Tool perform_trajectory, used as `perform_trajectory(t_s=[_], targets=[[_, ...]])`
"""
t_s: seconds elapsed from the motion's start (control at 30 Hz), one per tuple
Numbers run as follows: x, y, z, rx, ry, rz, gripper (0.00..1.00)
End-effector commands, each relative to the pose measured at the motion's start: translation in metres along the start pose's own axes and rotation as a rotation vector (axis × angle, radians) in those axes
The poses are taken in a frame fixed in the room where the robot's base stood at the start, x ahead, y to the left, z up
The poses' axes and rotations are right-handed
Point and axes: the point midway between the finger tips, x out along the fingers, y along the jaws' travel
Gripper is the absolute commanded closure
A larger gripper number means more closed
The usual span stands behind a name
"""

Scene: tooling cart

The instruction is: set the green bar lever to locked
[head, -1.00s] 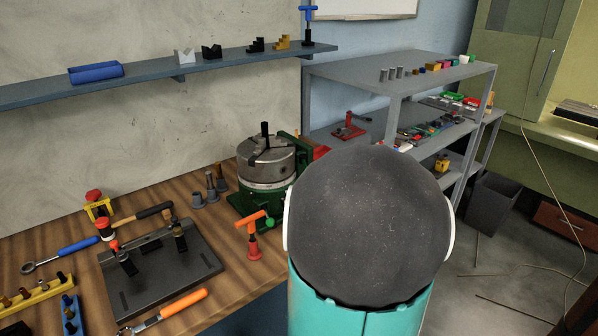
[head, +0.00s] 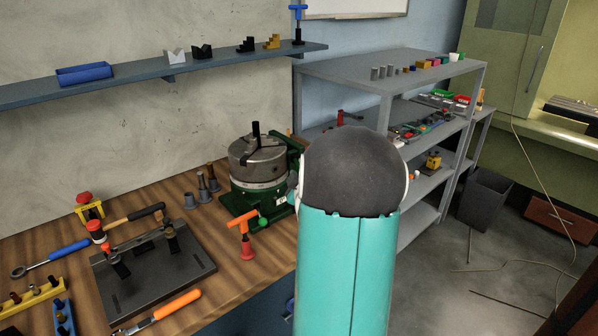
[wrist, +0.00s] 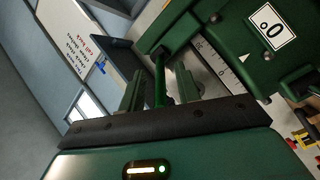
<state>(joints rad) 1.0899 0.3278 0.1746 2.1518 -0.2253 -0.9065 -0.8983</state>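The green bar lever (wrist: 160,82) shows in the wrist view as a slim upright green bar under a dark pivot, beside a large green housing (wrist: 235,45) with a "0°" plate. My gripper (wrist: 158,95) has one finger on each side of the bar, with gaps visible, so it is open around it. In the head view the rotary table (head: 258,160), a grey chuck on a green base, stands at the back of the bench. My arm covers its right side and hides the gripper and most of the lever area there.
An orange-red T-handled clamp (head: 243,240) stands in front of the rotary table. Grey cone-shaped holders (head: 191,200) stand at its left. A black fixture plate (head: 150,272) lies at front left. A grey shelf rack (head: 395,65) stands beyond my arm.

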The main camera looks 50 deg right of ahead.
Motion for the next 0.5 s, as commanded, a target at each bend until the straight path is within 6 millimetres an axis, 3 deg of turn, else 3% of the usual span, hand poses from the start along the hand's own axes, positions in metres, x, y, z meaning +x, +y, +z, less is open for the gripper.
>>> perform_trajectory(t_s=[0.1, 0.27, 0.5], targets=[[-0.0003, 0.0, 0.0, 0.0, 0.0, 0.0, 0.67], [-0.0004, 0.0, 0.0, 0.0, 0.0, 0.0, 0.98], [-0.0005, 0.0001, 0.0001, 0.0, 0.001, 0.0, 1.0]])
